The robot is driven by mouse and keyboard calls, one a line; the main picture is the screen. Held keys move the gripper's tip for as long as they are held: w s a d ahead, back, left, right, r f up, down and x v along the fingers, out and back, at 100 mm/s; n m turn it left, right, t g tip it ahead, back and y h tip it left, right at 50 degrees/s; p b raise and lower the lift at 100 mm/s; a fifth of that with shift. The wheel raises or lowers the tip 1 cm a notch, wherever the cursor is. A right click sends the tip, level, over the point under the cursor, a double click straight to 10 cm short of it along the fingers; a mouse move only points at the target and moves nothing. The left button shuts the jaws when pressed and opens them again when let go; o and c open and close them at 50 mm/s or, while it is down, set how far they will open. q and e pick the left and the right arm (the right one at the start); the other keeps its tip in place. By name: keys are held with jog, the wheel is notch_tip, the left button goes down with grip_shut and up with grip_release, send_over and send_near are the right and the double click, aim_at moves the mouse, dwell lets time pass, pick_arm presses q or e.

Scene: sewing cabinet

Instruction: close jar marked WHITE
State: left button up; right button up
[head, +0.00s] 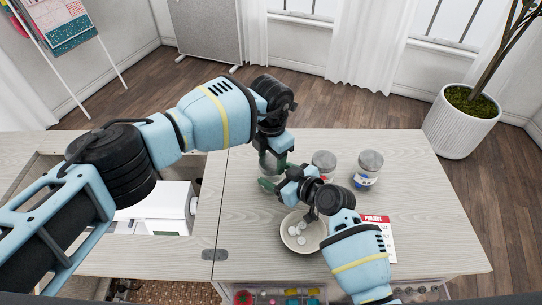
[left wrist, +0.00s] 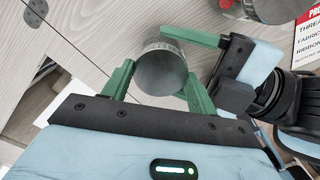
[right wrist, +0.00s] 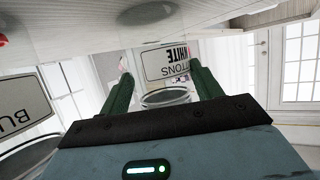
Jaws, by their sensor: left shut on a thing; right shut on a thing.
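The jar marked WHITE shows its label (right wrist: 167,64) upside down in the right wrist view, between the fingers of my right gripper (right wrist: 162,92). In the head view my right gripper (head: 273,184) reaches the jar from the front right and is shut on its body. My left gripper (head: 273,153) points down over the same jar and hides most of its top. In the left wrist view a round grey metal lid (left wrist: 160,70) sits between the fingers of my left gripper (left wrist: 158,88), which is shut on it. Whether the lid is seated on the rim I cannot tell.
Two more lidded jars, one with a red band (head: 324,163) and one with blue (head: 368,169), stand close on the right. A bowl (head: 285,243) with pale buttons and a printed card (head: 387,245) lie in front. A white sewing machine (head: 160,212) is at left.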

pick_arm(q)
jog(key=m, duration=0.8)
jog(key=shift+m, duration=0.4)
jog(key=o, duration=1.1)
jog(key=shift+o, duration=0.2)
jog(key=shift+r, duration=0.1)
notch_tip(320, 180, up, 12)
pick_arm(e)
jog(key=o, duration=2)
jog(key=shift+c, duration=0.2)
